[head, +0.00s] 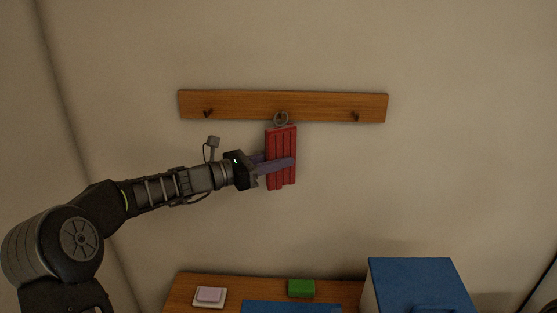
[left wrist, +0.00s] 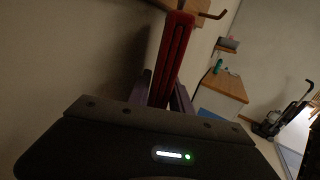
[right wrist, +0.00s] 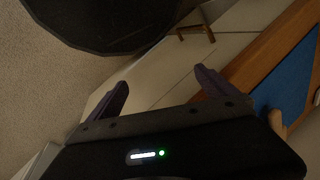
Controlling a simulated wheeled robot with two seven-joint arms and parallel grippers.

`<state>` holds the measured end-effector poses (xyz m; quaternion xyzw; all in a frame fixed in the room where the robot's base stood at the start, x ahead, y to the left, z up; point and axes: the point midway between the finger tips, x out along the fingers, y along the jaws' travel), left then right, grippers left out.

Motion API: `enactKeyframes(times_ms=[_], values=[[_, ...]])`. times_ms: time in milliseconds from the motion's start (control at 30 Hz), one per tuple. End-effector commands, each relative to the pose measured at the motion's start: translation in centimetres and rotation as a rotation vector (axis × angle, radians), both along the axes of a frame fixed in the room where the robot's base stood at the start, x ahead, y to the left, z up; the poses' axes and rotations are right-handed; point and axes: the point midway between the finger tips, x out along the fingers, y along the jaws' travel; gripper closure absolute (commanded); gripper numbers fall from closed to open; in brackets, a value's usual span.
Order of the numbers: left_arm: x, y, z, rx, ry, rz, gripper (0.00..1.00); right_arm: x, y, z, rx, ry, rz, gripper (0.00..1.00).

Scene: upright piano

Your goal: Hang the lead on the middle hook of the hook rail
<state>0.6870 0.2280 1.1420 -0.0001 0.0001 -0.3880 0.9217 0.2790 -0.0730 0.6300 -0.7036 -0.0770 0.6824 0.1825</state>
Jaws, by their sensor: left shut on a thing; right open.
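The lead (head: 282,175) is a red, ribbed flat bundle with a metal ring (head: 281,119) at its top. My left gripper (head: 275,165) is shut on the bundle from the left, and it hangs upright in front of the wall. The ring overlaps the middle hook (head: 281,114) of the wooden hook rail (head: 235,103); I cannot tell whether it is around the hook. The red bundle also shows between the fingers in the left wrist view (left wrist: 172,60). My right gripper (right wrist: 162,90) is open and empty in the right wrist view, away from the rail.
The left hook (head: 208,113) and right hook (head: 355,116) are bare. Below stands a wooden top (head: 190,285) with a green block (head: 302,288), a pale pink block (head: 209,295) and a blue surface (head: 290,308). A blue-topped box (head: 415,280) is at lower right. The wall around the rail is clear.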

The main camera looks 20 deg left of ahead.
Motion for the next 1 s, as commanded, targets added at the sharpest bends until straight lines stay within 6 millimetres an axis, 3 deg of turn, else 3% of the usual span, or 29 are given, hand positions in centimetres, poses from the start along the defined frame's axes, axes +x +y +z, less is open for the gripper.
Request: enactKeyframes(times_ms=[100, 133, 433, 767, 1000], values=[[0.0, 0.0, 0.1, 0.000, -0.001, 0.000, 1.00, 0.0, 0.0, 0.0, 0.000, 0.000, 0.000, 0.04], [0.0, 0.0, 0.1, 0.000, -0.001, 0.000, 0.73, 0.0, 0.0, 0.0, 0.000, 0.000, 0.000, 0.04], [0.0, 0.0, 0.0, -0.001, -0.001, 0.000, 0.49, 0.0, 0.0, 0.0, 0.000, 0.000, 0.000, 0.04], [-0.1, 0.3, 0.0, 0.001, -0.001, 0.003, 0.49, 0.0, 0.0, -0.1, 0.000, 0.000, 0.000, 0.04], [-2.1, 2.3, -0.2, 0.002, -0.001, 0.005, 0.49, 0.0, 0.0, -0.9, 0.000, 0.000, 0.000, 0.04]])
